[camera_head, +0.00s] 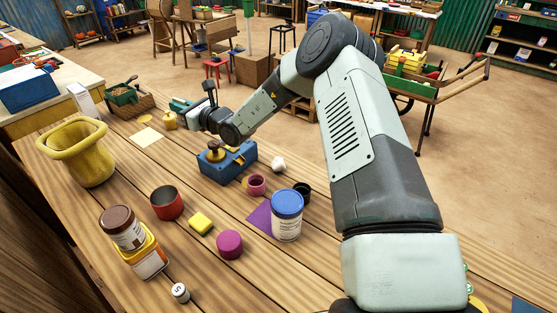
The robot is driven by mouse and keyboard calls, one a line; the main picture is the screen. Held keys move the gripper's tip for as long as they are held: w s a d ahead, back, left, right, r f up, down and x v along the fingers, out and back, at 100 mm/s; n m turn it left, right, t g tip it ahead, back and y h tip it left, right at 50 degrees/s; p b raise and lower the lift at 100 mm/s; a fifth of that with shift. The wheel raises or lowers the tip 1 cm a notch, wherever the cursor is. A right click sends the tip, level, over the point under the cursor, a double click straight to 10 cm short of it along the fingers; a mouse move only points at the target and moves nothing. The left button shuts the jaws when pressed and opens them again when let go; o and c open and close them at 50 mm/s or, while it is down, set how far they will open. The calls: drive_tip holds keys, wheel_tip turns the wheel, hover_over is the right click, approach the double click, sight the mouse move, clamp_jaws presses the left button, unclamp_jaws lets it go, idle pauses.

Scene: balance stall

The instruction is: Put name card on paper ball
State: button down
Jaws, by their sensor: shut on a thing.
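The paper ball (277,164), small, white and crumpled, lies on the wooden table to the right of a blue box. My gripper (182,107) is at the far side of the table, well left of and beyond the paper ball. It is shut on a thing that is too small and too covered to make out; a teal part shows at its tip. A flat pale-yellow card (146,137) lies on the table left of my gripper; I cannot tell whether it is the name card.
A blue box (226,163) with a brass top stands between my gripper and the paper ball. A pink cup (256,185), a blue-lidded jar (287,215) and a dark cup (302,191) stand near the ball. A yellow pot (82,155) stands left. My arm crosses above the right side.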

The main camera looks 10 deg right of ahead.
drive_tip(key=w+d, duration=0.1)
drive_tip(key=d, duration=1.5)
drive_tip(key=m+t+h, duration=0.1)
hover_over(279, 159)
wheel_tip(279, 159, down, 15)
drive_tip(key=shift+s+a+f, duration=0.1)
drive_tip(key=c, duration=1.2)
unclamp_jaws()
drive_tip(key=shift+f, duration=0.15)
drive_tip(key=shift+o, duration=0.2)
